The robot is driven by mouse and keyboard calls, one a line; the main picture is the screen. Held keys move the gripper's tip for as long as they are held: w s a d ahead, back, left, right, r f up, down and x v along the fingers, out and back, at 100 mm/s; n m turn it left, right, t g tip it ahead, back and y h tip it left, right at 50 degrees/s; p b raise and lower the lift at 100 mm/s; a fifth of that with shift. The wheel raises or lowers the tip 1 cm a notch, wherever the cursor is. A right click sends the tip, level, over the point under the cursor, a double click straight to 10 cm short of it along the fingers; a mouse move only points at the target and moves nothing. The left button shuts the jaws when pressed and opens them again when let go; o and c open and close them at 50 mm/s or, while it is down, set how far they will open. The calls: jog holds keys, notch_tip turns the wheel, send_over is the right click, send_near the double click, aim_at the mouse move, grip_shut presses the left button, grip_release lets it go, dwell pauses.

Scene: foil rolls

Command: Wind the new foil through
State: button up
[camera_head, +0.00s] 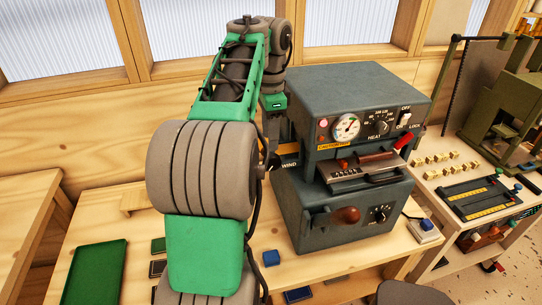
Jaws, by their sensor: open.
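A dark grey stamping machine (345,95) stands on the wooden bench, with a dial, a HEAT knob and an OFF/ON/LOCK switch on its front. A "WIND" label (289,164) shows at its left side, beside a thin orange-gold strip (290,148) that may be foil. My gripper (272,135) points down at the machine's left side, close to the WIND area. It is open. My arm hides much of that side, so I cannot tell whether the gripper touches anything. No foil roll is clearly visible.
A red-brown lever (376,157) and a brown knob (345,215) stick out of the machine's front. A green tray (95,273) and a blue block (271,258) lie on the bench. Brass type pieces (440,160) and an olive press (510,100) stand at right.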

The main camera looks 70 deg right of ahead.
aim_at(271, 155)
notch_tip(271, 155, down, 8)
jog(key=b, duration=0.7)
jog(key=shift+r, duration=0.1)
jog(key=shift+r, duration=0.1)
jog(key=shift+c, duration=0.2)
grip_shut()
